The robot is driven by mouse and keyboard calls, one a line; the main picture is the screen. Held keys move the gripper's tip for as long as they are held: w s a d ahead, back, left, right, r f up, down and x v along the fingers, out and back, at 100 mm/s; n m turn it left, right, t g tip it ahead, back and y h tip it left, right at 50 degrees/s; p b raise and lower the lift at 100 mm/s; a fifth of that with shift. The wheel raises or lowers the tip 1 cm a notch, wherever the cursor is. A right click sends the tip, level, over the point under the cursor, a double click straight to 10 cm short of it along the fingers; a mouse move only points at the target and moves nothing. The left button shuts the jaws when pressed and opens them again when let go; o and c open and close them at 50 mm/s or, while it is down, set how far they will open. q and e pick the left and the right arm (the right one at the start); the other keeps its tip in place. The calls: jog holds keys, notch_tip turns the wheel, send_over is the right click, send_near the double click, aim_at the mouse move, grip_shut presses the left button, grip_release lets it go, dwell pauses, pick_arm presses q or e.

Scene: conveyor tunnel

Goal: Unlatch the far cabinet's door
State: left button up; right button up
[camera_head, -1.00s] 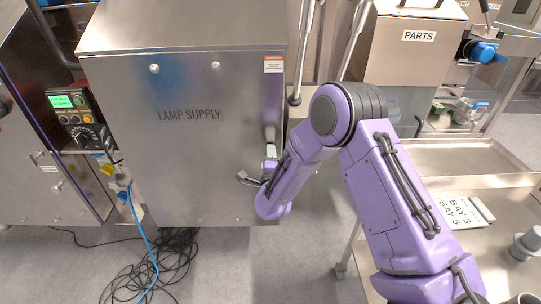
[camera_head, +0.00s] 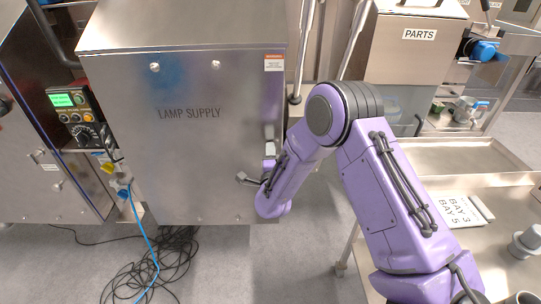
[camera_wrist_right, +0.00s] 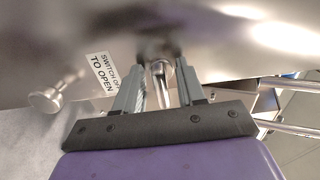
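A steel cabinet marked LAMP SUPPLY (camera_head: 185,150) stands in the middle left of the head view with its door face towards me. A light grey latch part (camera_head: 270,148) shows at the door's right edge, partly covered by my right gripper (camera_head: 256,174). In the right wrist view, my right gripper (camera_wrist_right: 160,88) has its fingers apart on either side of a shiny metal handle (camera_wrist_right: 158,78). Narrow gaps seem to show beside the handle, so I see no firm grip. A SWITCH OFF TO OPEN label (camera_wrist_right: 103,72) is beside the fingers. My left gripper is out of view.
A round metal knob (camera_wrist_right: 45,100) sticks out left of the fingers. Another cabinet with a control box (camera_head: 78,118) stands at the left. A blue cable and black cables (camera_head: 165,265) lie on the floor. A steel bench (camera_head: 450,155) and a PARTS bin (camera_head: 415,55) are at the right.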

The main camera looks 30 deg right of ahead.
jog(key=v, duration=1)
jog(key=shift+s, duration=0.25)
jog(key=shift+a, duration=0.1)
dwell(0.7)
